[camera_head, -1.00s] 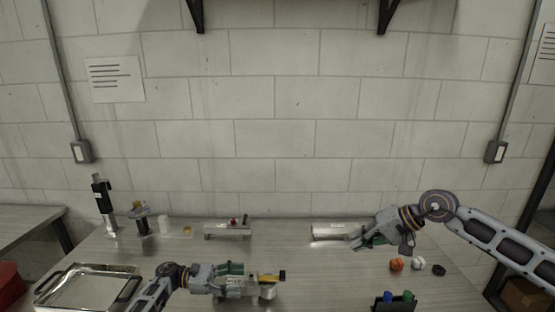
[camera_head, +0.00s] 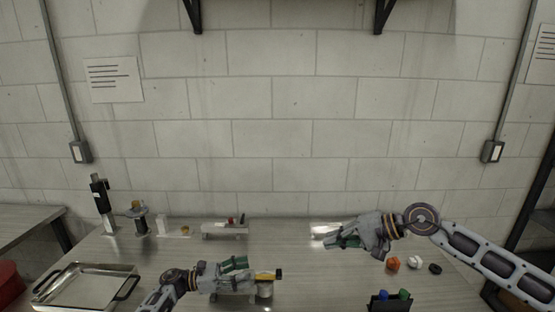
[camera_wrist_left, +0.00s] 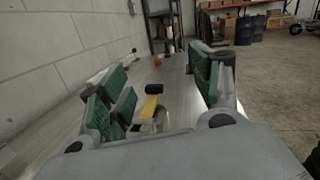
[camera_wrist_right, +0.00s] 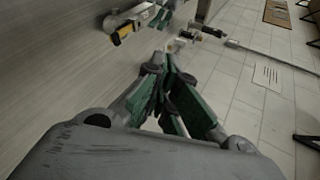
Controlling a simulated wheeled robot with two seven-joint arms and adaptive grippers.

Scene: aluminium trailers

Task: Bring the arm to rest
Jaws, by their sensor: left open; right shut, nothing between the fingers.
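My left gripper (camera_head: 250,270) is low over the front middle of the table in the head view and points right. In the left wrist view its green-padded fingers (camera_wrist_left: 160,92) are wide apart. A small yellow-and-black item (camera_wrist_left: 152,104) shows between and beyond them, near a pale cylindrical piece (camera_head: 265,289). My right gripper (camera_head: 338,238) is over the right half of the table and points left. In the right wrist view its green fingers (camera_wrist_right: 163,80) meet with nothing between them.
A metal tray (camera_head: 85,284) lies at the left. A black upright device (camera_head: 102,200) and a small fixture (camera_head: 225,230) stand at the back. An orange piece (camera_head: 392,264), a white piece (camera_head: 415,261) and a black ring (camera_head: 435,268) lie at right, behind a dark holder (camera_head: 390,301).

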